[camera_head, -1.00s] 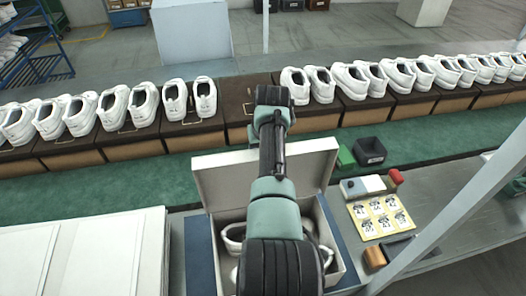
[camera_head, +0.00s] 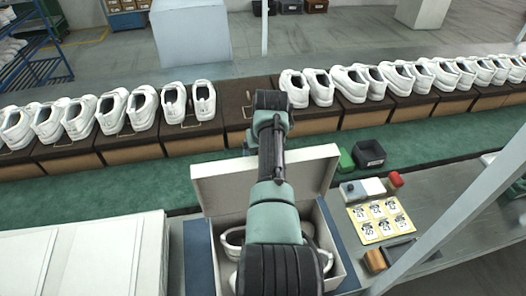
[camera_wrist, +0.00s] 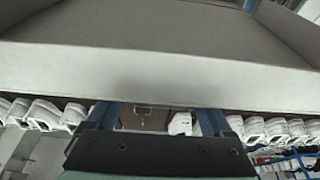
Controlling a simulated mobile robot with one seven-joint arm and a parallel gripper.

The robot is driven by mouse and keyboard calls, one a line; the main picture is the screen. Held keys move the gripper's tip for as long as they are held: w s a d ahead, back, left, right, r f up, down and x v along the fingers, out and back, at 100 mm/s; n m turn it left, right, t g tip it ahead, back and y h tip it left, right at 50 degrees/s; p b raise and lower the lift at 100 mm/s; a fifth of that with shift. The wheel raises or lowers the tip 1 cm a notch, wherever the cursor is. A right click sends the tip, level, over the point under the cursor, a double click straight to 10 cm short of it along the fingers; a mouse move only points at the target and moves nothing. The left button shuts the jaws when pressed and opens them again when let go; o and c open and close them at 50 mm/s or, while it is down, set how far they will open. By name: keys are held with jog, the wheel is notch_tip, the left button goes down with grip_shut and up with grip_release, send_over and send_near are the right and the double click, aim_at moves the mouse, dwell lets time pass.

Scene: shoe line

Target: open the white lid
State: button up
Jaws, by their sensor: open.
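The white lid (camera_head: 222,190) stands raised along the back edge of an open shoe box (camera_head: 341,272), with white shoes (camera_head: 232,238) partly visible inside. My arm reaches over the box and crosses the middle of the lid. My gripper is hidden behind my own arm in the head view. In the wrist view my gripper (camera_wrist: 156,118) is open, with its two blue fingers spread apart. The lid (camera_wrist: 160,78) fills the upper part of that view and hides the fingertips. I cannot tell whether the fingers touch the lid.
A row of white shoes (camera_head: 143,107) on dark boxes runs behind the lid along a green conveyor (camera_head: 430,135). White panels (camera_head: 85,255) lie at left. A sheet of number labels (camera_head: 378,220), a black bin (camera_head: 369,154) and a red-capped item (camera_head: 396,180) are at right.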

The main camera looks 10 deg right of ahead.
jog(key=b+v, duration=0.2)
jog(key=v, duration=1)
jog(key=shift+s+r, duration=0.15)
jog(key=shift+r, duration=0.2)
jog(key=w+a+r+t+h, duration=0.1)
jog(key=a+r+t, duration=0.1)
jog(key=r+t, duration=0.6)
jog(key=w+a+r+t+h, duration=0.1)
jog(key=a+r+t, duration=0.25)
jog(key=r, duration=0.85)
jog(key=s+a+r+t+y, duration=0.1)
jog(key=s+a+r+t, duration=0.1)
jog(key=s+r+t, duration=0.4)
jog(key=s+a+r+t+y, duration=0.1)
jog(key=s+a+r+t, duration=0.2)
jog(key=s+r, duration=1.3)
jog(key=s+t, duration=0.1)
jog(key=t, duration=0.2)
jog(key=shift+a, duration=0.25)
